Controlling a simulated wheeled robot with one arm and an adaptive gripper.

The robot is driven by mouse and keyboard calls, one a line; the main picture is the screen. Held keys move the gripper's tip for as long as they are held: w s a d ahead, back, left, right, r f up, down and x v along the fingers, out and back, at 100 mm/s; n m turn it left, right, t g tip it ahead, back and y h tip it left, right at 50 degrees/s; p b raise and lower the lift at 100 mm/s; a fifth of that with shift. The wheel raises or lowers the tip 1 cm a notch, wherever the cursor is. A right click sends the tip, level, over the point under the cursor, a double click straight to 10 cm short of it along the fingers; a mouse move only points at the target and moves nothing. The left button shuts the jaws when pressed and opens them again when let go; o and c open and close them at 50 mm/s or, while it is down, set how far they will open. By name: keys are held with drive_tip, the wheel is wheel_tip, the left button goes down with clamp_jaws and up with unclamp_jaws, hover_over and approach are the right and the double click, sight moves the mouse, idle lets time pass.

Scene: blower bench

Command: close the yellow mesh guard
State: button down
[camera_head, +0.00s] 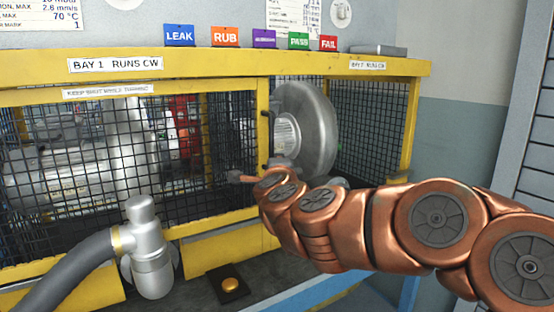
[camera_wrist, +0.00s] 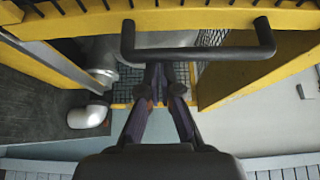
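The yellow mesh guard (camera_head: 120,150) has a yellow frame and black mesh and covers the left part of the bench front in the head view. Its black handle (camera_head: 265,112) is at the right edge. To the right of that edge, a grey round blower housing (camera_head: 310,130) shows with no mesh before it. My gripper (camera_head: 240,177) is small and partly hidden by my arm, low beside the handle. In the wrist view the black handle bar (camera_wrist: 198,53) crosses just above the fingertips (camera_wrist: 165,82). The fingers look slightly apart with nothing between them. Contact with the handle is unclear.
A grey hose with a metal nozzle (camera_head: 148,245) stands in front at the left. A yellow button (camera_head: 230,284) is on a dark plate below. Coloured tags (camera_head: 250,38) stand along the top beam. A right-hand mesh panel (camera_head: 370,130) borders the opening.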

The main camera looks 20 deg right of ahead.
drive_tip(key=shift+a+f, duration=0.2)
drive_tip(key=shift+a, duration=0.15)
drive_tip(key=d+b, duration=0.1)
drive_tip(key=d, duration=0.3)
drive_tip(key=v, duration=0.9)
drive_tip(key=shift+s+d+r+p, duration=0.2)
drive_tip(key=shift+s+p, duration=0.1)
drive_tip(key=shift+s, duration=0.2)
drive_tip(key=shift+a, duration=0.15)
